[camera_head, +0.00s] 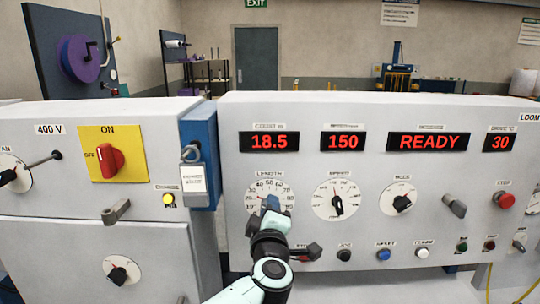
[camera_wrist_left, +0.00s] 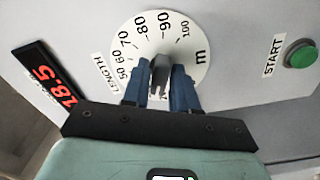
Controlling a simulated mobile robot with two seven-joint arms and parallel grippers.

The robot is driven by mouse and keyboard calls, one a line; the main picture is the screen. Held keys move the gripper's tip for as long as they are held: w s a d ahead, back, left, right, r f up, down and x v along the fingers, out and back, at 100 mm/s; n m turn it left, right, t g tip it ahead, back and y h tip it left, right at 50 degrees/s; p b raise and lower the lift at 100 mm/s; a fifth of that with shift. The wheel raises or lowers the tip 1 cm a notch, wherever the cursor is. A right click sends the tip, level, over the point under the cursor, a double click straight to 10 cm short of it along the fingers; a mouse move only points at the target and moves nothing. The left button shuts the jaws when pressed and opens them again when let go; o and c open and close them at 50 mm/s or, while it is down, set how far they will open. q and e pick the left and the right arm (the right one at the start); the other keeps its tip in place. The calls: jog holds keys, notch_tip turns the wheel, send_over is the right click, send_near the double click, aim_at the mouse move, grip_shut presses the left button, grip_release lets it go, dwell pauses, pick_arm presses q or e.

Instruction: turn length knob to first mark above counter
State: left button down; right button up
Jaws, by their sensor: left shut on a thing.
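The length knob (camera_wrist_left: 159,76) is a grey bar on a round white dial (camera_wrist_left: 142,35) with black numbers. In the left wrist view the numbers 50 to 100 show, and part of the scale is hidden by my fingers. The dial also shows in the head view (camera_head: 258,190), largely behind my gripper. My left gripper (camera_head: 271,205) is shut on the knob, its blue fingers (camera_wrist_left: 160,88) on either side. Which mark the knob points to, I cannot tell. The counter display (camera_head: 269,142) reads 18.5 in red. My right gripper is not in view.
The speed dial (camera_head: 337,198) and mode dial (camera_head: 402,199) stand to the right of the length dial. A green start button (camera_wrist_left: 301,54) shows in the wrist view. A red stop button (camera_head: 506,200) is at the far right.

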pick_arm(q)
jog(key=n, duration=0.3)
jog(key=shift+b, duration=0.3)
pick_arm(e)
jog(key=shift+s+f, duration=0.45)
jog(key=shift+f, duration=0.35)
pick_arm(q)
jog(key=c, duration=1.1)
grip_release()
jog(key=shift+s, duration=0.1)
jog(key=shift+s+b, duration=1.1)
jog(key=shift+s, duration=2.3)
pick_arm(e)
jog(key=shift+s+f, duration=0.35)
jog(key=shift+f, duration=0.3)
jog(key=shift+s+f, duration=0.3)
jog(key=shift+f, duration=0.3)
